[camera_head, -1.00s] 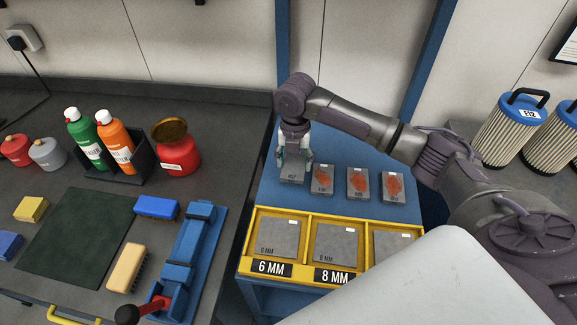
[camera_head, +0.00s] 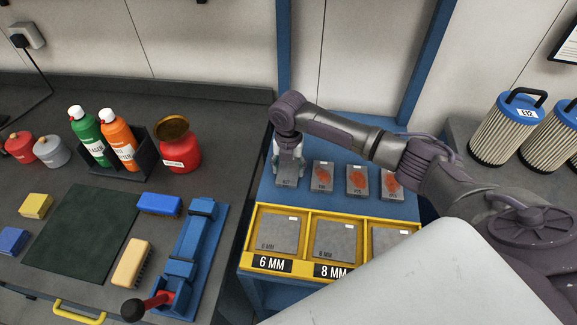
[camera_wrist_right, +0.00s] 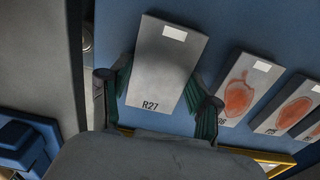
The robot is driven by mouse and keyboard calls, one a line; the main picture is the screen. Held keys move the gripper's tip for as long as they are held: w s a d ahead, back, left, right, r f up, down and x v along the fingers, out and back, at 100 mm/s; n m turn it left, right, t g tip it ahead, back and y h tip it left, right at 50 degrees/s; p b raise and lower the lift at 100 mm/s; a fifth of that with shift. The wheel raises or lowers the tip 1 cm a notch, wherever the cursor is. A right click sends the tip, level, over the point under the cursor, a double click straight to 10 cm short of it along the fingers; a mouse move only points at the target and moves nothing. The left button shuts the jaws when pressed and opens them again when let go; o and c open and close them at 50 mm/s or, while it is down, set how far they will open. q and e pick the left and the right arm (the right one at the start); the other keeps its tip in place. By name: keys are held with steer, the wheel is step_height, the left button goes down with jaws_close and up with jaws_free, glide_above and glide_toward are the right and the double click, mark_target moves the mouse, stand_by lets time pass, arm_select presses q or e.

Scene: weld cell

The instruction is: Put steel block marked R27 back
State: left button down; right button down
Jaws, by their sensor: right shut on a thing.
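The grey steel block marked R27 (camera_wrist_right: 165,65) is between the two green-padded fingers of my right gripper (camera_wrist_right: 160,98) in the right wrist view. The fingers are shut on its two sides, and the mark faces up at the near end. In the head view the block (camera_head: 289,172) is at the left end of a row of blocks on the blue table (camera_head: 268,190), below my right gripper (camera_head: 287,158). I cannot tell whether it touches the table. My left gripper is not in view.
Several grey blocks with red patches, the nearest of them (camera_head: 322,177), lie to the right. The yellow divided tray (camera_head: 307,238), labelled 6 MM and 8 MM, holds grey plates in front. The workbench (camera_head: 215,130) at left carries bottles and a blue clamp (camera_head: 188,255).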

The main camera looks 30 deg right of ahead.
mark_target(288, 170)
steer(key=shift+c, duration=1.2)
jaws_free()
steer(key=shift+r, duration=0.1)
step_height(288, 170, up, 12)
steer(key=b, duration=0.1)
steer(key=shift+b, duration=0.4)
steer(key=shift+r, duration=0.1)
